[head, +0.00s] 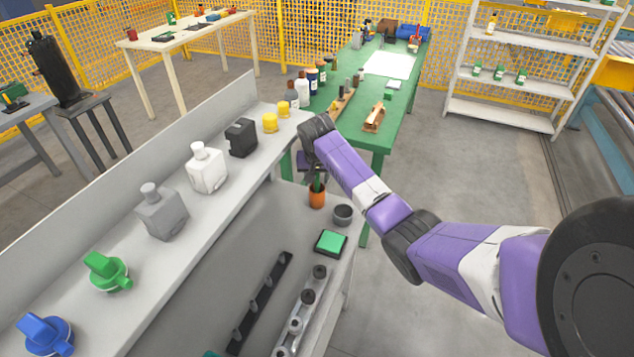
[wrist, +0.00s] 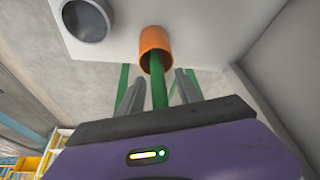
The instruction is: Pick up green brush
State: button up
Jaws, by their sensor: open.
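The green brush (wrist: 158,88) stands in an orange cup (wrist: 155,39), its green handle pointing toward my wrist camera. In the head view a short part of the green brush (head: 317,184) shows above the orange cup (head: 317,198), under my gripper. My gripper (wrist: 160,88) is open, with one grey finger on each side of the green handle. I see gaps between the fingers and the handle in the wrist view. The brush's lower end is hidden inside the cup. In the head view my gripper's fingers are small and dark, and hard to make out.
A grey cup (head: 343,214) stands beside the orange cup; it also shows in the wrist view (wrist: 86,20). A green pad (head: 330,242) lies nearer. A raised shelf (head: 228,192) with bottles and knobs runs along the left. A green table (head: 349,107) stands behind.

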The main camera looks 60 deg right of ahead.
grip_shut()
jog(key=shift+r, duration=0.1)
